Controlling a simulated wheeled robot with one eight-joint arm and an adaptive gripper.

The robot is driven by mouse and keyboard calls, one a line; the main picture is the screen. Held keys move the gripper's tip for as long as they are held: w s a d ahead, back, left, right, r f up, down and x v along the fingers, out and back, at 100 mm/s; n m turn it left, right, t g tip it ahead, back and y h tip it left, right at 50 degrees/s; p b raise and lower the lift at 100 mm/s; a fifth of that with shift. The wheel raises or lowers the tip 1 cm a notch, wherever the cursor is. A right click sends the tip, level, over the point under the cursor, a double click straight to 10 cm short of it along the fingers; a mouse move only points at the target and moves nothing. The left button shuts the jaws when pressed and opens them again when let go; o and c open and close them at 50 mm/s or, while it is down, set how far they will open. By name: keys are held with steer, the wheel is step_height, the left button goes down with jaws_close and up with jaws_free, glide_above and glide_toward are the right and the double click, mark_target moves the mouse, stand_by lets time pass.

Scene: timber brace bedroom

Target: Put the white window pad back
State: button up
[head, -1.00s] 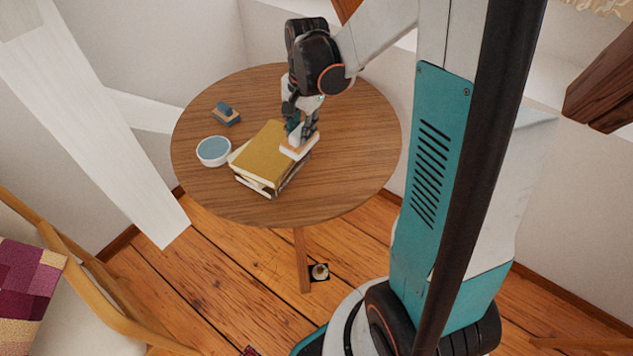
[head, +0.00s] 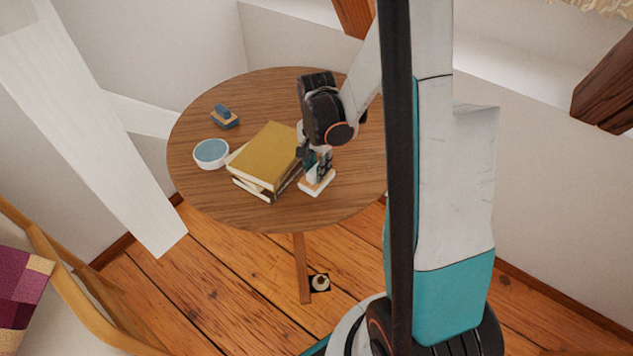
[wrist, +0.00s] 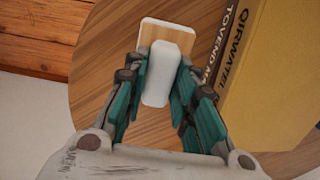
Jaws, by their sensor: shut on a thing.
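The white window pad (head: 318,186) has a flat base with a wood-coloured layer and a white raised grip. It is at the right of the book stack, over the round table's front right part. In the wrist view the pad's white grip (wrist: 161,76) sits between my fingers. My gripper (head: 319,168) is shut on that grip from above; it also shows in the wrist view (wrist: 158,85). I cannot tell whether the pad's base touches the table. A blue pad (head: 224,117) with a wood-coloured layer rests at the table's back left.
The round wooden table (head: 240,205) holds a stack of books (head: 268,152) close to the left of my gripper. A white bowl (head: 211,153) with a blue inside stands left of the books. A chair (head: 60,270) is at the lower left.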

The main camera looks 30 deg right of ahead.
steer(key=shift+f+b, duration=0.9)
steer(key=shift+f, duration=1.45)
steer(key=shift+c, duration=0.3)
steer(key=o, duration=1)
steer(key=shift+r, duration=0.15)
step_height(320, 180, up, 12)
steer(key=p, duration=0.4)
steer(key=shift+p, duration=0.35)
